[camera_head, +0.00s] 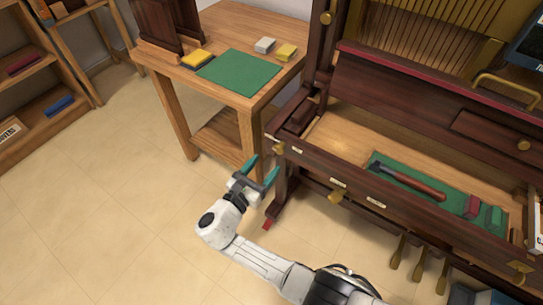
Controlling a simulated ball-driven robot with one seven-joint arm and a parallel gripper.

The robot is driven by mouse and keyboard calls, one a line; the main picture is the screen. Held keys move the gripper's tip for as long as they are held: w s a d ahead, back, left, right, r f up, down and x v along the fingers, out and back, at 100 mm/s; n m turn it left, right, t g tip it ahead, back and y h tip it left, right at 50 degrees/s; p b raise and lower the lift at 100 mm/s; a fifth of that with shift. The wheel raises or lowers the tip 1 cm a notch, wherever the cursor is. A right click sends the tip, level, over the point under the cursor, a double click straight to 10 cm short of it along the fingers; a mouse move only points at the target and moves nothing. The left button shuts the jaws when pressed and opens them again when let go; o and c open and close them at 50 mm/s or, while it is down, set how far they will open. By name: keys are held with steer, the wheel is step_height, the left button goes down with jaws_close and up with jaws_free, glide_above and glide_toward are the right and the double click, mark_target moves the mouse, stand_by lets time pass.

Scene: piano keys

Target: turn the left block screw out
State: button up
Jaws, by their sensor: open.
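My gripper (262,170) is open and empty, with two green-tipped fingers spread. It is in front of the left end of the piano's front rail (403,207). A brass knob (278,148) shows at that left end, just above and right of the fingertips and apart from them in the picture. Another brass screw head (336,195) sticks out below the rail, farther right. I cannot tell for sure which is the left block screw. A dark wooden block (300,117) sits at the left end of the key bed.
A green mat (398,171) with a wooden-handled tool (412,184) lies in the open key bed. A wooden side table (212,103) with a green cloth (238,72) stands at left. Brass pedals (419,264) stick out below. The left floor (95,215) is clear.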

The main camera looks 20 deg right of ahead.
steer(key=shift+v, duration=2.2)
steer(key=s+d+f+m+g+y+p, duration=0.25)
steer(key=s+d+m+g, duration=0.25)
steer(key=s+d+m, duration=0.3)
steer(key=s+d+f+m+g+y+p, duration=0.25)
steer(key=s+d+m+g+y, duration=0.2)
steer(key=s+d+m, duration=0.35)
steer(key=s+r+m+y+p, duration=0.1)
steer(key=s+r+m+y, duration=0.2)
steer(key=s+r+m, duration=0.2)
steer(key=s+d+r+m+y+p, duration=0.1)
steer(key=s+r+m+y, duration=0.3)
steer(key=s, duration=0.6)
steer(key=shift+s+r+m, duration=0.3)
steer(key=shift+r+m, duration=0.1)
steer(key=shift+r, duration=0.2)
